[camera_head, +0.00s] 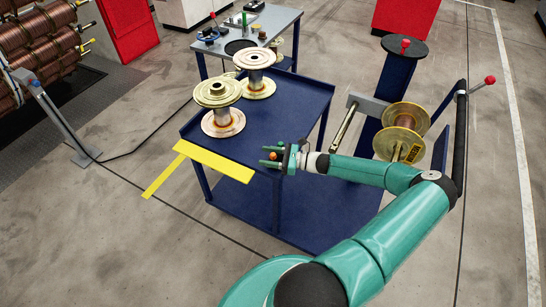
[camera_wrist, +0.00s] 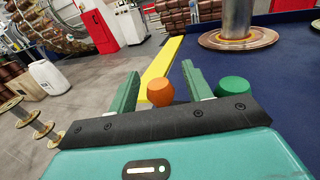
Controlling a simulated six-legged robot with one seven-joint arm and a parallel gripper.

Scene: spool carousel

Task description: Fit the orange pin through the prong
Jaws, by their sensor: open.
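The orange pin shows as a rounded orange head (camera_wrist: 160,92) between the two green fingers in the wrist view, nearer the right finger. In the head view it is a small orange spot (camera_head: 273,156) between the fingers. My gripper (camera_head: 264,155) is open, at the front edge of the blue table. Its fingers (camera_wrist: 160,70) point forward on both sides of the pin; the pin's shank is hidden. A metal bar (camera_head: 343,127) juts out beside the spool on the right stand; I cannot tell whether it is the prong.
A green knob (camera_wrist: 233,86) sits just right of the right finger. Two upright spools (camera_head: 219,107) (camera_head: 255,74) stand on the blue table (camera_head: 300,98). A yellow strip (camera_head: 215,160) lies left of my gripper. A brass-coloured spool (camera_head: 402,130) hangs on the right stand.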

